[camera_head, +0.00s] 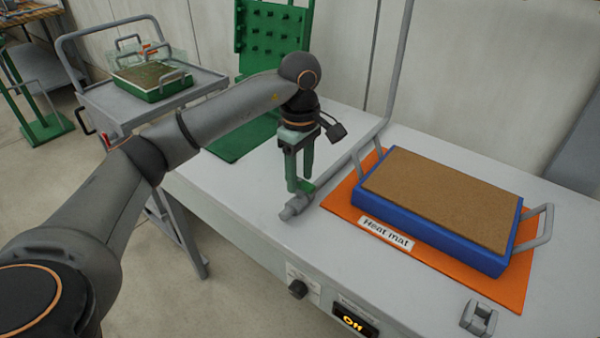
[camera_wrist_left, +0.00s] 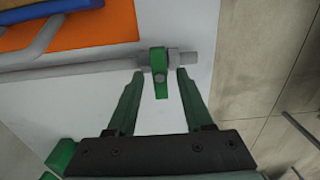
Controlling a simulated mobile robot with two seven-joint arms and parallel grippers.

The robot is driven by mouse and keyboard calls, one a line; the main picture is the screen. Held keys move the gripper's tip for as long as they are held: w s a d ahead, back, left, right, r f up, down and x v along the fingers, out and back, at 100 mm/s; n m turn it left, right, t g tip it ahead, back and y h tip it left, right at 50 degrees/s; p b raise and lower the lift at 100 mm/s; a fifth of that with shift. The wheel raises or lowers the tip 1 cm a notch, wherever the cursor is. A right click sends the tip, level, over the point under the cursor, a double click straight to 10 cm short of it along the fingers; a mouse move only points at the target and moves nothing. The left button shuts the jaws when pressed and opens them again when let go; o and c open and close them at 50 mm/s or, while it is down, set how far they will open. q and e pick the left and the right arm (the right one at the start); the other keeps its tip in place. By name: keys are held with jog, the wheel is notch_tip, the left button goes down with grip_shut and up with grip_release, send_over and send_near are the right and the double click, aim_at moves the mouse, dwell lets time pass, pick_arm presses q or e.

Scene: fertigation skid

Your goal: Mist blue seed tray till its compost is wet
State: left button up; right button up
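The blue seed tray (camera_head: 430,219) lies on an orange heat mat (camera_head: 350,207) on the bench. Its compost (camera_head: 440,195) is an even light brown and looks dry. A grey pipe (camera_head: 345,165) runs along the bench beside the mat, with a green valve lever (camera_wrist_left: 160,82) near its end. My left gripper (camera_head: 299,185) points down over this pipe end. In the left wrist view the gripper (camera_wrist_left: 160,74) is open, one finger on each side of the lever, with gaps visible. My right gripper is not in view.
A trolley (camera_head: 205,82) at the back left carries a green tray (camera_head: 155,90). A green pegboard stand (camera_head: 270,40) stands behind my arm. The bench front has a knob (camera_head: 298,288) and a display (camera_head: 355,319) reading "Off". A small grey block (camera_head: 478,318) sits at front right.

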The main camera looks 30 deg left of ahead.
pick_arm(q)
grip_shut()
